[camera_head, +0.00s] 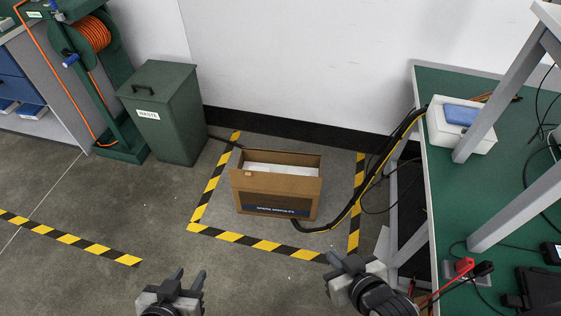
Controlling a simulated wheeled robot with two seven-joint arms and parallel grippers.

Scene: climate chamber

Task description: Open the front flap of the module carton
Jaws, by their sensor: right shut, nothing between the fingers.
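The brown module carton (306,203) stands upright on the floor inside a square of yellow-black tape. Its front face carries a dark label strip with white print along the bottom. Its top is open, and white contents (270,170) show inside. A small light tab (247,174) sits at the upper left of the front. I cannot tell how the front flap is fastened. My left gripper (189,276) is open and empty, nearer than the carton and to its left. My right gripper (343,259) is shut and empty, nearer and to the right, apart from the carton.
A green waste bin (168,115) stands behind left. A green-topped bench (440,185) with grey legs fills the right. A black and yellow cable (352,206) runs from the bench to the floor close by the carton's right. The floor in front of the carton is clear.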

